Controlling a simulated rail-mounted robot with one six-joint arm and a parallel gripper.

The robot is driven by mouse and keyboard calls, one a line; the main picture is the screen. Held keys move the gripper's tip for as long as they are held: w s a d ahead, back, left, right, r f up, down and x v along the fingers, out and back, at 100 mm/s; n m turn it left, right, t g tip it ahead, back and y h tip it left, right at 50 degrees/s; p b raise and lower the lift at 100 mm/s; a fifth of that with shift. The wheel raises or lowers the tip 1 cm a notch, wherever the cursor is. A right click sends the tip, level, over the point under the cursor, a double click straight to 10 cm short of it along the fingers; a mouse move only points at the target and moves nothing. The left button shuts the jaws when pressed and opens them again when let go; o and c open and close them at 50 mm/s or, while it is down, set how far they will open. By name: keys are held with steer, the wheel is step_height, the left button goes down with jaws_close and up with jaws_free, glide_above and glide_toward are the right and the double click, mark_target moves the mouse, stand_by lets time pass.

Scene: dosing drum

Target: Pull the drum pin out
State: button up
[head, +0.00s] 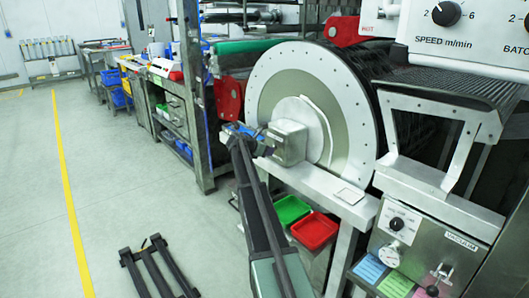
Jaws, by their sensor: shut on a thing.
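The drum (262,85) is a large pale disc with a grey inner ring and small holes around its rim. It stands upright in the middle of the head view. A metal block (289,143) sits in front of its hub. My gripper (258,138) is at the left side of this block, at the end of my dark arm, which rises from the bottom of the view. The jaws are small here and shut on what appears to be the drum pin. The pin itself is hidden by the gripper and cannot be made out.
A green tray (290,209) and a red tray (314,231) lie below the drum. A vacuum box (415,245) and a metal frame stand at the right. Racks and benches line the back. The floor (110,190) at left is mostly clear.

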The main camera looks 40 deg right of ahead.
steer(key=shift+a, duration=1.65)
steer(key=o, duration=1)
steer(key=shift+o, duration=0.2)
steer(key=shift+a, duration=0.1)
steer(key=p+v, duration=0.3)
steer(key=v, duration=0.3)
steer(key=shift+a, duration=0.3)
